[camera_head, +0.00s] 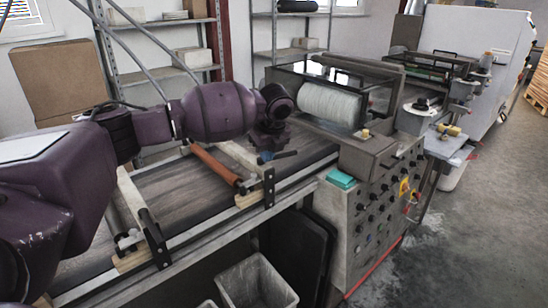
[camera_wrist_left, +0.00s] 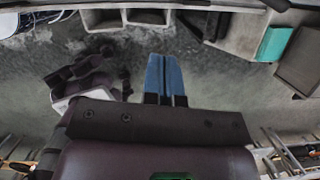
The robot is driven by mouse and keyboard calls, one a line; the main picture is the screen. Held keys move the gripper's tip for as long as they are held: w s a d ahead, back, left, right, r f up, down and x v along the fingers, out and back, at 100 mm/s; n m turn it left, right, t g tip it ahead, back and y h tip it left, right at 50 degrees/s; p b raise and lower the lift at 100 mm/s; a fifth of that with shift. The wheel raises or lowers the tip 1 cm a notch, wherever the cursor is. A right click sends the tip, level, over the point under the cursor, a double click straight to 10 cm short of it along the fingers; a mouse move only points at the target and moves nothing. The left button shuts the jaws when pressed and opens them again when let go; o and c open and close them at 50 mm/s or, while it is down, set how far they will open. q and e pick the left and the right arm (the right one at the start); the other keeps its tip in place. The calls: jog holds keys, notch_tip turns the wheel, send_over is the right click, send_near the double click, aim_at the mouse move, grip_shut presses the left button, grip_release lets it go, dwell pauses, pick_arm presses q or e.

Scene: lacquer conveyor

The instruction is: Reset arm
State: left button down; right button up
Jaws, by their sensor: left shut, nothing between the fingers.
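My left arm (camera_head: 215,110) is purple and reaches in from the left over the conveyor (camera_head: 185,190). Its left gripper (camera_head: 265,157) hangs at the arm's end, above the conveyor near the roller machine. In the left wrist view the two blue fingers of the left gripper (camera_wrist_left: 165,62) lie side by side, shut with nothing between them. My right gripper is in neither view.
A control cabinet (camera_head: 370,210) with many knobs stands right of the gripper, with a teal block (camera_head: 341,179) on top. A white roller (camera_head: 330,103) sits behind. A grey bin (camera_head: 256,283) stands below the conveyor. Open floor (camera_head: 480,220) lies at right.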

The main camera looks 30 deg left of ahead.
pick_arm(q)
jog(key=shift+r, duration=0.15)
jog(key=w+d+r+n+t+h, duration=0.3)
jog(key=w+d+r+n+t, duration=0.2)
jog(key=w+d+t, duration=0.25)
jog(key=s+d+f+n+t+h, duration=0.2)
jog(key=s+d+f+n+h, duration=0.15)
jog(key=d, duration=0.25)
jog(key=s+d+f+n+t+h, duration=0.2)
jog(key=s+d+f+h, duration=0.15)
jog(key=d, duration=0.35)
jog(key=s+a+f+n+y, duration=0.2)
jog(key=s+a+f+n, duration=0.2)
jog(key=s+f, duration=0.5)
jog(key=s+a+f+n+g+y, duration=0.1)
jog(key=s+a+f+n+y, duration=0.2)
jog(key=s+f, duration=0.6)
jog(key=s+a+f+n+y, duration=0.2)
jog(key=s+a+f+n, duration=0.2)
jog(key=s+f, duration=0.5)
jog(key=s+n, duration=0.1)
jog(key=s, duration=0.5)
jog(key=shift+a+f, duration=0.3)
